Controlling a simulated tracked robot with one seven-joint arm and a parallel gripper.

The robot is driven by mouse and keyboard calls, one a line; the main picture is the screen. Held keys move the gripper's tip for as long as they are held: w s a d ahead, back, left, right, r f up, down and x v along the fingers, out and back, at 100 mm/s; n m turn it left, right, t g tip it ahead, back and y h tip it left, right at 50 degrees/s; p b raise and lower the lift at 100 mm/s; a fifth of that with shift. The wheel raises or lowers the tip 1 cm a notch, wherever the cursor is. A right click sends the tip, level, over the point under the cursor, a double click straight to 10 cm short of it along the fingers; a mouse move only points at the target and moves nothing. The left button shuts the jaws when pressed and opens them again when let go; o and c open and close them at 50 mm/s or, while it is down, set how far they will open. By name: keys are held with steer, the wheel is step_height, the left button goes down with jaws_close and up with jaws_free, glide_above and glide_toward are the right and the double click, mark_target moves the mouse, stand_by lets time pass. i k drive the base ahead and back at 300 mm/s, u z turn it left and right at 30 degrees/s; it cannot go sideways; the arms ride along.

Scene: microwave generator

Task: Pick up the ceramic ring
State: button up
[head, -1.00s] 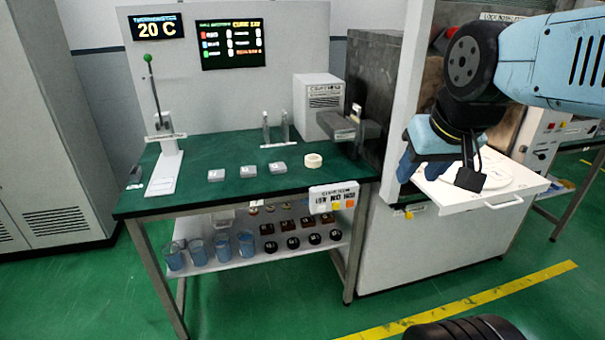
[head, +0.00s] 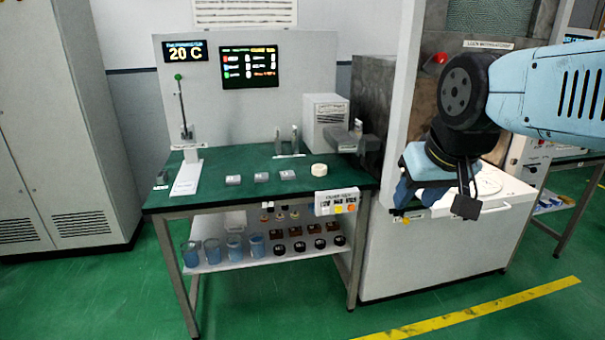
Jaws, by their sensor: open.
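A small cream ring (head: 319,170), which looks like the ceramic ring, lies flat near the right end of the green tabletop (head: 240,188). It is right of a row of three small grey blocks (head: 260,177). My gripper (head: 432,198) hangs at the right, pointing down, in front of the white machine and its pull-out tray (head: 515,192). It is open, well to the right of the ring and apart from it. My arm hides part of the tray and a pale round plate (head: 487,187) on it.
A lever press (head: 188,170) stands at the table's left end, and a dark clamp-like fixture (head: 352,140) behind the ring. A button box (head: 337,201) sits on the front edge. The lower shelf (head: 225,264) holds blue beakers and small parts. Green floor in front is clear.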

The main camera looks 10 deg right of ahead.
mark_target(319, 169)
steer(key=u, duration=0.7)
steer(key=i, duration=1.7)
steer(key=z, duration=0.05)
